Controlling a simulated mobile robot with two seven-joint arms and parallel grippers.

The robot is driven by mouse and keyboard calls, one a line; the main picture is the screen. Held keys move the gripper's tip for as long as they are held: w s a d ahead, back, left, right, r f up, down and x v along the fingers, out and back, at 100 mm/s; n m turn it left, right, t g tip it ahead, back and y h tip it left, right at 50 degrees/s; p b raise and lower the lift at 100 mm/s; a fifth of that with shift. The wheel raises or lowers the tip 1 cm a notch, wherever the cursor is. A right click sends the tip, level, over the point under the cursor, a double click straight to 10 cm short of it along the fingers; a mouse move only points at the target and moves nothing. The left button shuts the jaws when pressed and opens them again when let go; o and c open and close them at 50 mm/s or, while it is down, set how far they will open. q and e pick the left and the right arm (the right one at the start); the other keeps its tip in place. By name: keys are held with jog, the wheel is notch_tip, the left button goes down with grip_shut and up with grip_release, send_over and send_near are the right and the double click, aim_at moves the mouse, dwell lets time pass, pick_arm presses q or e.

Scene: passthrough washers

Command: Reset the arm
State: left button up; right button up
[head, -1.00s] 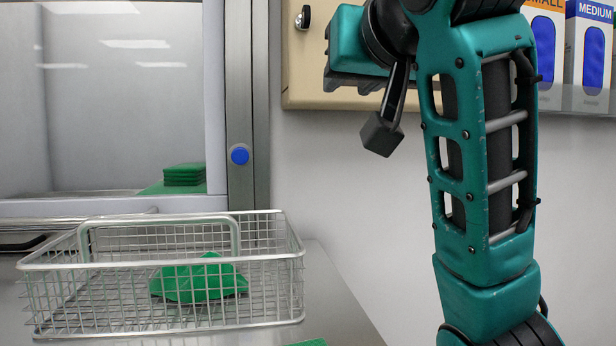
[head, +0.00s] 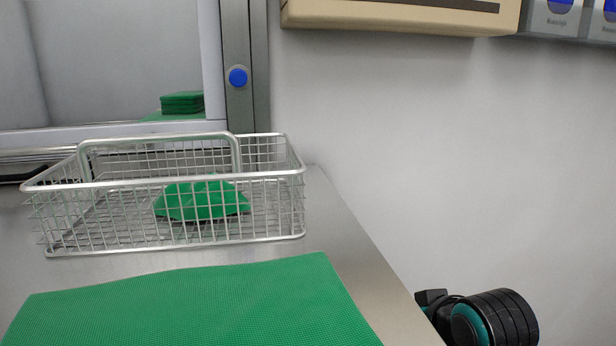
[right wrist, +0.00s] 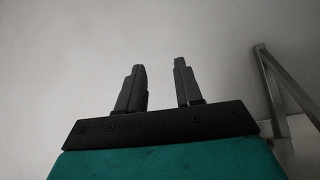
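My right gripper (right wrist: 160,88) shows in the right wrist view with its two dark fingers apart and nothing between them. It faces a plain pale wall. In the head view, part of my right arm (head: 490,318) shows at the lower right, beside the table's edge; its fingers are outside that view. My left gripper is in neither view.
A wire basket (head: 170,247) holding a crumpled green cloth (head: 203,200) stands on the steel table (head: 345,225). A green mat (head: 200,305) lies in front. Behind is a glass-fronted washer with a blue button (head: 238,77) and a green stack (head: 182,102) inside.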

jog(key=s+d+f+n+g+h, duration=0.1)
jog(key=s+d+f+g, duration=0.15)
jog(key=s+f, duration=0.7)
jog(key=s+d+f+g, duration=0.25)
jog(key=s+f, duration=0.35)
jog(key=s, duration=0.6)
jog(key=w+a+f+t+y+p, duration=0.1)
jog(key=w+a+f+t+p, duration=0.1)
jog(key=w+f+t, duration=0.4)
jog(key=shift+w+a+n+t+y+p, duration=0.35)
jog(key=shift+w+n+t+p, duration=0.15)
jog(key=shift+t, duration=0.2)
